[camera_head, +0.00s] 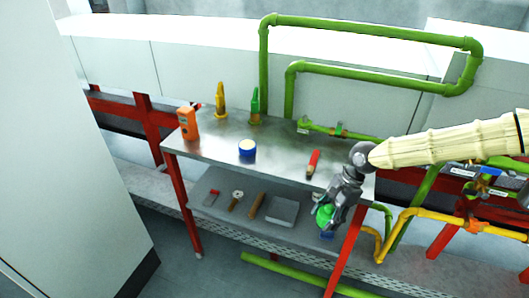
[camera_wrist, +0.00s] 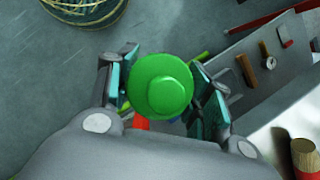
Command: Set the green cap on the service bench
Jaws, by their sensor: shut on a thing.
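The green cap (camera_wrist: 160,85) sits between the fingers of my gripper (camera_wrist: 163,90) in the wrist view. The gripper is shut on it. In the head view the cap (camera_head: 324,214) hangs below my gripper (camera_head: 329,212), at the bench's front right corner. The service bench (camera_head: 215,145) has a grey metal top on red legs and a lower shelf (camera_head: 222,218). My gripper is in front of the bench's right end, with the cap lower than the top. Whether the cap touches anything is hard to tell.
On the top stand an orange device (camera_head: 187,123), a yellow bottle (camera_head: 220,100), a green bottle (camera_head: 255,105), a blue-rimmed round tin (camera_head: 247,148) and a red-handled tool (camera_head: 313,163). The top's middle has bare room. Green pipes (camera_head: 375,70) rise behind; yellow pipes (camera_head: 400,222) run right.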

